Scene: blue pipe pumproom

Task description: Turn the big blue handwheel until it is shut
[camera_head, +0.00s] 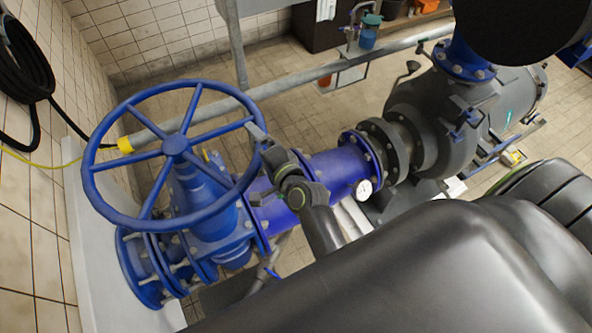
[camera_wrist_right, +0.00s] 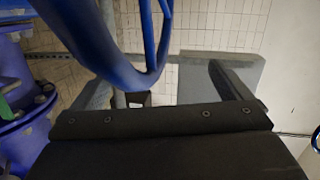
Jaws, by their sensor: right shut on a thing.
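The big blue handwheel (camera_head: 175,145) sits on top of a blue valve (camera_head: 205,205) at the left of the head view. It has a round rim and several spokes that meet at a central hub. My right gripper (camera_head: 257,134) is at the right side of the rim and is shut on it. In the right wrist view, the blue rim (camera_wrist_right: 88,42) comes down from the top, and part of it lies between the dark fingers of my right gripper (camera_wrist_right: 165,92). The exact contact is partly hidden. My left gripper is not in view.
A grey pipe (camera_head: 310,72) with a yellow band runs behind the wheel. A blue pipe (camera_head: 330,172) with a gauge (camera_head: 364,188) leads right to a grey pump (camera_head: 450,120). A tiled wall (camera_head: 30,220) with a black hose (camera_head: 25,70) stands close on the left.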

